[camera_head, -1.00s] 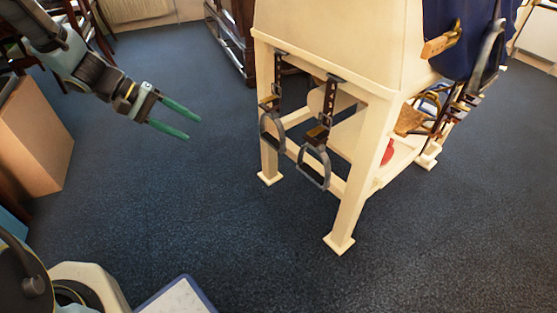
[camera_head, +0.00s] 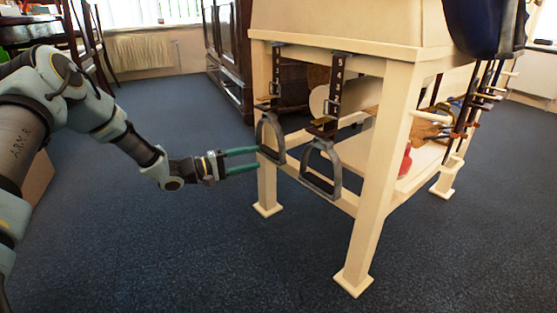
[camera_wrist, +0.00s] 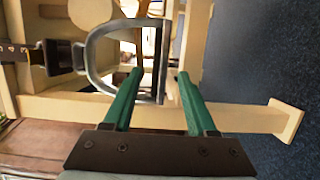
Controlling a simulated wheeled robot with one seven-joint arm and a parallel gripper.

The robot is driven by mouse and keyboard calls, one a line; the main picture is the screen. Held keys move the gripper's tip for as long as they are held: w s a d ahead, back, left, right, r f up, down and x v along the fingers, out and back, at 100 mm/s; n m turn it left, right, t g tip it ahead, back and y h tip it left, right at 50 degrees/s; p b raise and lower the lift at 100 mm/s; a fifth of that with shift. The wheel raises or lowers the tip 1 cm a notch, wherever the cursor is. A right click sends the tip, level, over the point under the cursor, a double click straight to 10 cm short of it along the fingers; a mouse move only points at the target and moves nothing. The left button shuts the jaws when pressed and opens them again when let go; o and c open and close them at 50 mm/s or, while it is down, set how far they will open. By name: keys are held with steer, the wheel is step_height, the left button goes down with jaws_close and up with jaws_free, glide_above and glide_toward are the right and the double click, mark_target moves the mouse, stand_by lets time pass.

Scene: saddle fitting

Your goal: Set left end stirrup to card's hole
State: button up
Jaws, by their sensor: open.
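The left end stirrup (camera_head: 273,157), a dark metal loop, hangs on a short black strap (camera_head: 276,72) with pale marks, below the stand's top rail. It fills the middle of the wrist view (camera_wrist: 91,55), with its flat tread between my fingers. My gripper (camera_head: 258,158) is open at the stirrup's lower left; its green fingers straddle the tread in the wrist view (camera_wrist: 160,72). One fingertip is inside the loop, the other beyond the tread. Contact cannot be told. A second stirrup (camera_head: 321,186) hangs to the right on a strap (camera_head: 340,75) numbered 5, 4, 3, 2. No separate card is readable.
The cream wooden stand (camera_head: 378,175) has legs and a low rail close behind the stirrups. A lower shelf holds a red item (camera_head: 405,160). Dark straps hang from pegs at right. The blue carpet (camera_head: 180,250) left and in front is clear.

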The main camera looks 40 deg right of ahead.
steer(key=b+x, duration=0.3)
steer(key=x, duration=0.6)
steer(key=shift+s, duration=0.1)
jaws_close()
stand_by(1.2)
